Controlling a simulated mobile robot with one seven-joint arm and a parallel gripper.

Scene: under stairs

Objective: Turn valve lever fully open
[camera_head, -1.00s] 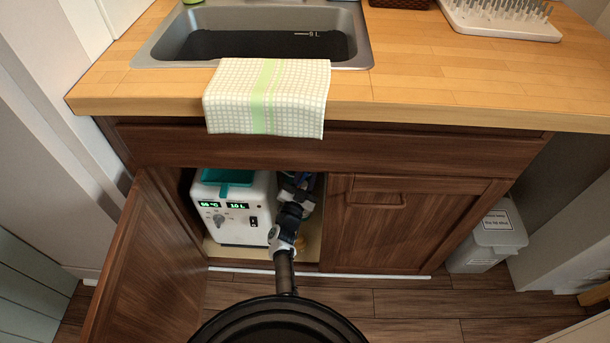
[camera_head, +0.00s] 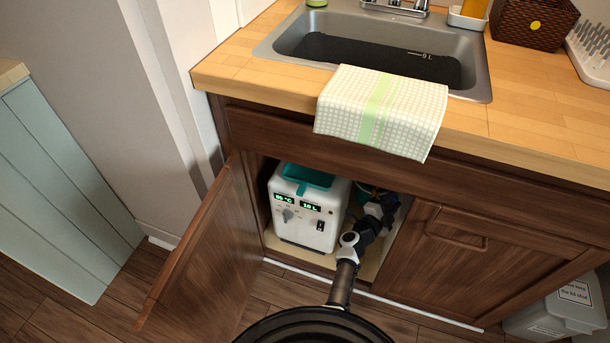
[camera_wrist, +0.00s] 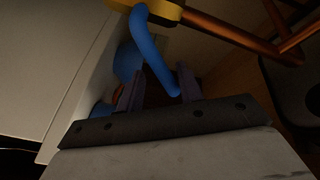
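The valve lever (camera_wrist: 152,52) is a bent blue handle in the wrist view. It runs from a yellow fitting (camera_wrist: 167,11) at the top down to a rounded tip between the fingers of my gripper (camera_wrist: 160,88). The fingers are apart, with a gap wider than the lever. The lever tip is close to the right finger; I cannot tell whether they touch. In the head view my arm reaches into the open cabinet right of the white heater unit (camera_head: 305,211), and it hides the valve and my fingertips.
Copper pipe (camera_wrist: 235,32) runs right from the fitting. The open cabinet door (camera_head: 210,255) stands left of my arm; the closed door (camera_head: 480,255) is on the right. The sink (camera_head: 375,45) and a draped towel (camera_head: 382,110) are above. A grey bin (camera_head: 555,312) stands at lower right.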

